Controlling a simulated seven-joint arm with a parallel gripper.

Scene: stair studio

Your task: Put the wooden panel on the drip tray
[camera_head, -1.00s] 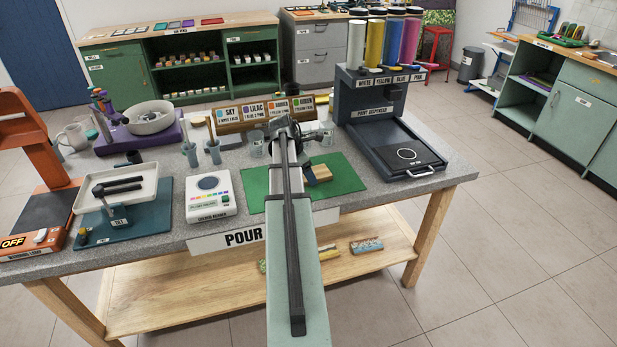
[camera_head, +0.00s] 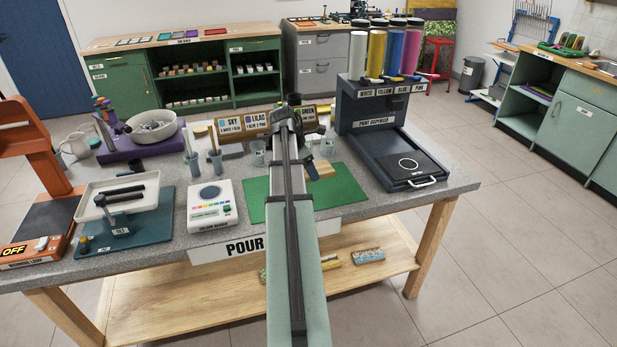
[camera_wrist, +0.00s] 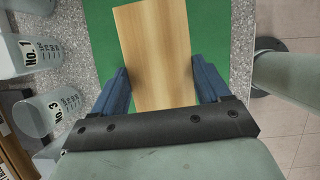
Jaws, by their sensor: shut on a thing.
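The wooden panel (camera_wrist: 158,45) is a plain light-wood board. In the wrist view my gripper (camera_wrist: 158,88) has its blue fingers on either side of the board, shut on it. In the head view the panel (camera_head: 322,168) shows as a small pale piece over the back of the green mat (camera_head: 343,187), partly hidden by my arm; whether it touches the mat is unclear. A shallow white tray with two dark bars, on a teal stand marked TILT at the left, looks like the drip tray (camera_head: 139,207).
Cups (camera_wrist: 52,103) stand close to the gripper. The paint dispenser (camera_head: 372,115) is at the right, an orange machine (camera_head: 37,150) at the far left. A labelled rack (camera_head: 240,123) stands behind the mat.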

